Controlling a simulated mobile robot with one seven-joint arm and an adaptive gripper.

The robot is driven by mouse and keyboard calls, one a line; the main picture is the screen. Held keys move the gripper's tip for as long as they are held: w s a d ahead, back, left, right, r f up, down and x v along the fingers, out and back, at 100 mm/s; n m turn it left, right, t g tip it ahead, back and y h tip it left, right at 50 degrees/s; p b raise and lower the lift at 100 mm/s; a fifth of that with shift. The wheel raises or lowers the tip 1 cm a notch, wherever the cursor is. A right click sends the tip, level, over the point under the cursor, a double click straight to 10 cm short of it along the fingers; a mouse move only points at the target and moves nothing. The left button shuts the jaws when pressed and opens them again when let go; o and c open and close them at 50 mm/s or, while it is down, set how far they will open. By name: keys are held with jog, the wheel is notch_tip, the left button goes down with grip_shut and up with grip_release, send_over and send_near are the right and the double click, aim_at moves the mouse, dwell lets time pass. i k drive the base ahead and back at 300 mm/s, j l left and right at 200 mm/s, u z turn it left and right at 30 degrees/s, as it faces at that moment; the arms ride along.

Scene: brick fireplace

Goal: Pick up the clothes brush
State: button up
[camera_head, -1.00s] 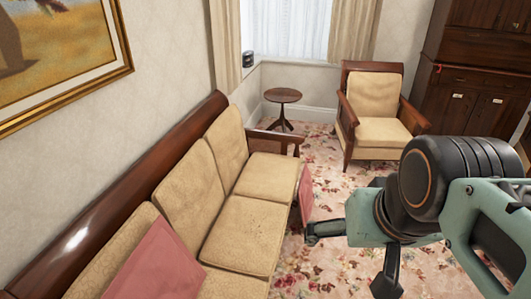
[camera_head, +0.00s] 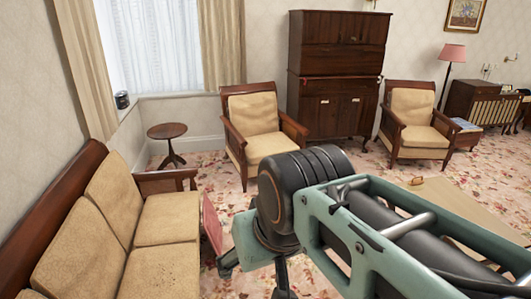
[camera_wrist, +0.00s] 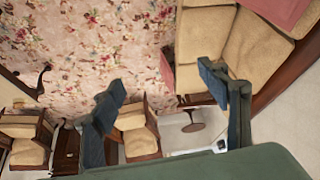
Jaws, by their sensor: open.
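I cannot make out the clothes brush for certain in any view. A small orange-brown object (camera_head: 416,181) lies at the far edge of a tan flat surface (camera_head: 475,212) on the right of the head view; it is too small to identify. My gripper (camera_head: 253,278) is low in the middle of the head view, left of that object and well apart from it. In the wrist view my gripper (camera_wrist: 160,82) has its two fingers spread, with nothing held between them.
A sofa (camera_head: 165,217) stands at left, with a small round table (camera_head: 167,131) beyond it. Two armchairs (camera_head: 254,112) (camera_head: 413,108) flank a dark cabinet (camera_head: 335,60). A lamp (camera_head: 453,53) stands at back right. Flowered carpet (camera_head: 215,170) lies open between the furniture.

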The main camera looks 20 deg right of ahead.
aim_at(416, 184)
jog(key=z, duration=1.85)
jog(key=i+u, duration=0.1)
jog(key=i, duration=3.4)
jog(key=i+z, duration=0.25)
jog(key=i+j+z, duration=0.2)
jog(key=i, duration=0.25)
jog(key=k, duration=0.1)
